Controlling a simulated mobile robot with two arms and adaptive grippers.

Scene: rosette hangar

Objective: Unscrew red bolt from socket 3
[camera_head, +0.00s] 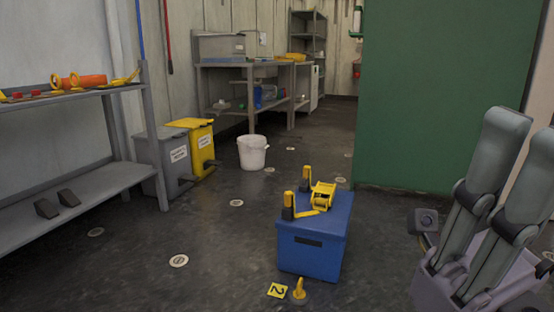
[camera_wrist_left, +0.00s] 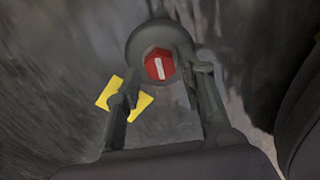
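In the left wrist view a red hexagonal bolt head (camera_wrist_left: 158,65) with a white stripe sits in a round dark grey socket (camera_wrist_left: 138,40). A yellow number plate (camera_wrist_left: 108,92) lies beside it, partly covered by a finger; its number is not readable. My left gripper (camera_wrist_left: 167,85) is open and empty, its two fingers apart. The bolt head shows between and just beyond the fingertips; I cannot tell how far below. The head view does not show this bolt or my grippers. It shows a yellow bolt (camera_head: 299,289) beside a yellow plate marked 2 (camera_head: 277,290).
A blue box (camera_head: 311,258) with yellow parts on top stands mid-floor. A shelf (camera_head: 90,184) is at left, with grey (camera_head: 176,153) and yellow (camera_head: 202,140) bins and a white bucket (camera_head: 252,153) beyond. A green wall (camera_head: 440,90) is at right.

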